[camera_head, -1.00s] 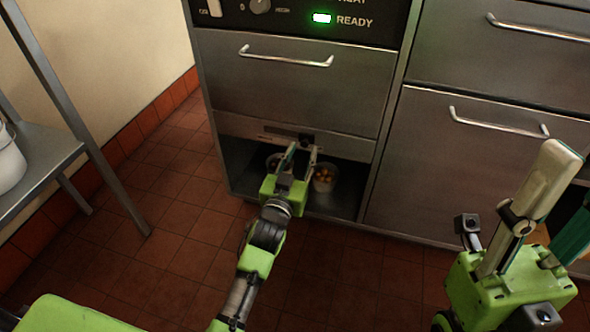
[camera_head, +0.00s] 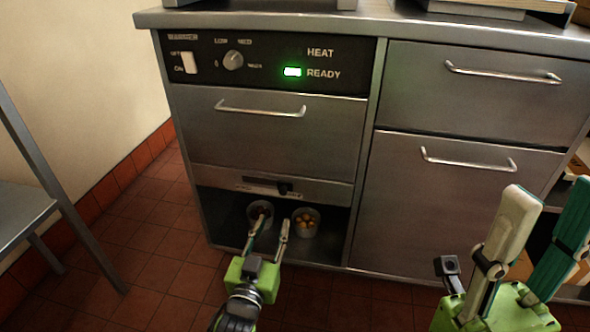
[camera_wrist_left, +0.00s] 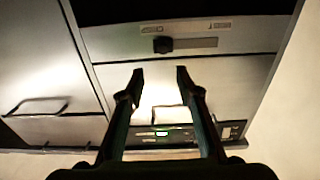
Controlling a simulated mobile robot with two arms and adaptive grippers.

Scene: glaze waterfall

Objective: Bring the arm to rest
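My left gripper (camera_head: 270,222) is in front of the open lower bay of the steel warmer cabinet (camera_head: 270,130). Its two fingers are spread apart with nothing between them; the left wrist view shows the same open fingers (camera_wrist_left: 158,72) in front of the cabinet face. Two small round containers stand in the bay: one with dark contents (camera_head: 260,212), partly hidden by a finger, and one with orange-yellow pieces (camera_head: 305,222). My right gripper (camera_head: 545,200) is at the lower right with its fingers apart and nothing between them.
A closed drawer with a bar handle (camera_head: 260,110) is above the bay. The panel (camera_head: 265,65) has a knob and a green READY light. More closed drawers (camera_head: 465,85) are to the right. A metal rack (camera_head: 50,180) stands at the left. Tiled floor between is clear.

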